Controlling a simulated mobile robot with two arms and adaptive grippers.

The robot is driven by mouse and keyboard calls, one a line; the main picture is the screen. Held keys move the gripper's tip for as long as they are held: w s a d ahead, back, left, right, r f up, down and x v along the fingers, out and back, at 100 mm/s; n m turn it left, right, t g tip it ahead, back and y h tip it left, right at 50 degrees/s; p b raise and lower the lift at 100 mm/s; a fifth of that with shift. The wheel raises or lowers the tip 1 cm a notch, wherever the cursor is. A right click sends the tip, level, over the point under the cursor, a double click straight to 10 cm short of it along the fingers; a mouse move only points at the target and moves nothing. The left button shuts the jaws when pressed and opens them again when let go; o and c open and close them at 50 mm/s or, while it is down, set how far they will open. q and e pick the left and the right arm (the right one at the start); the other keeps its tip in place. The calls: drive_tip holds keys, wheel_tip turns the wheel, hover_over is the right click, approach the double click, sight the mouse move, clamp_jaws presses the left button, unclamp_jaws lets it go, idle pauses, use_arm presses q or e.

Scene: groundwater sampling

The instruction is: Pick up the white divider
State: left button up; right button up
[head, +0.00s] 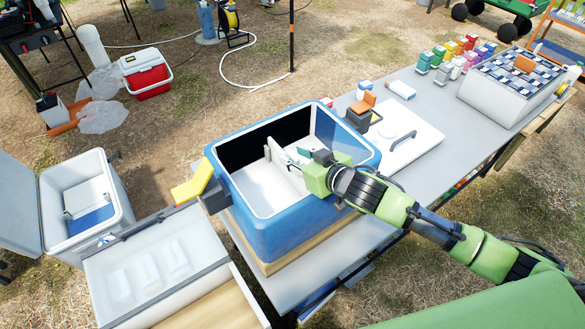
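A blue cooler (277,232) with a white interior stands open on the grey table. A thin white upright piece, which looks like the white divider (274,155), is inside it near the middle. My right gripper (298,160) reaches into the cooler from the right, with its fingers at or very close to the divider. The fingers are small and partly hidden by the green gripper body, so I cannot tell whether they are closed on it. My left gripper is not in view.
A white lid with a handle (412,145) lies right of the cooler, beside a small orange-and-black box (360,112). A yellow-and-black object (198,182) is at the cooler's left. An open white cooler (125,198) stands further left. Coloured bottles (447,70) stand at the back right.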

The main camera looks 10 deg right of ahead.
drive_tip(key=shift+x, duration=0.8)
clamp_jaws()
